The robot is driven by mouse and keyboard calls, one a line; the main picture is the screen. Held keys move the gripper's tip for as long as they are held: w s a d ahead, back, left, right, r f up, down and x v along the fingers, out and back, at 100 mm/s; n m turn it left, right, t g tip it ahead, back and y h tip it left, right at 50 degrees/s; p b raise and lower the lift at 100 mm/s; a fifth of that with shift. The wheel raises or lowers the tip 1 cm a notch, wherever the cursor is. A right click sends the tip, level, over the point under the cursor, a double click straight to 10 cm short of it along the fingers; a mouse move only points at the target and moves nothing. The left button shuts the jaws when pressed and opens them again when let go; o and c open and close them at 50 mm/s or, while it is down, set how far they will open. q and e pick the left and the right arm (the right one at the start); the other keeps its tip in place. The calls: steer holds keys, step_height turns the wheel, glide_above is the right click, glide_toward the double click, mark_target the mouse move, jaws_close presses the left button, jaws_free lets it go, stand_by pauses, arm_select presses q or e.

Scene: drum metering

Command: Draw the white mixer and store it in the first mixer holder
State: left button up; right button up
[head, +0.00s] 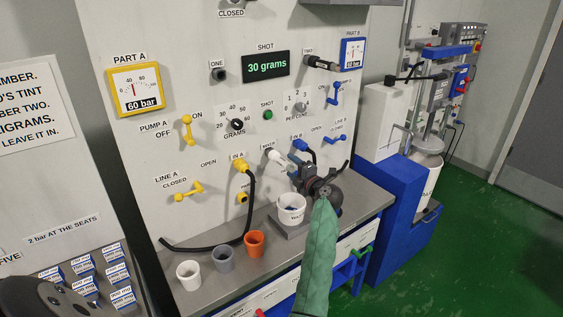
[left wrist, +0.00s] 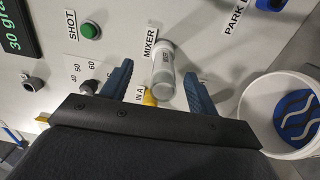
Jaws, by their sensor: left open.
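The white mixer (head: 277,156) sticks out of the panel at the label MIXER, between the hose fittings. In the left wrist view the mixer (left wrist: 163,66) is a pale cylinder with a grey tip. My left gripper (head: 293,170) is just in front of it, and its blue fingers (left wrist: 158,88) are open on either side, apart from the mixer. The dark fitting under the label ONE (head: 218,74) at the panel's upper middle appears empty; I take it for the first holder. The fitting under TWO (head: 320,63) holds a dark cylinder. My right gripper is not in view.
A yellow IN A fitting (head: 240,165) with a black hose and a blue IN B fitting (head: 301,145) flank the mixer. A white pail (head: 291,211) stands below my gripper. White, grey and orange cups (head: 255,244) stand on the bench. The panel between mixer and ONE has knobs.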

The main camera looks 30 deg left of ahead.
arm_select(q)
steer(key=shift+s+a+f+g, duration=0.15)
steer(key=shift+s+f+g, duration=0.05)
steer(key=shift+f+g, duration=0.1)
steer(key=shift+a, duration=0.1)
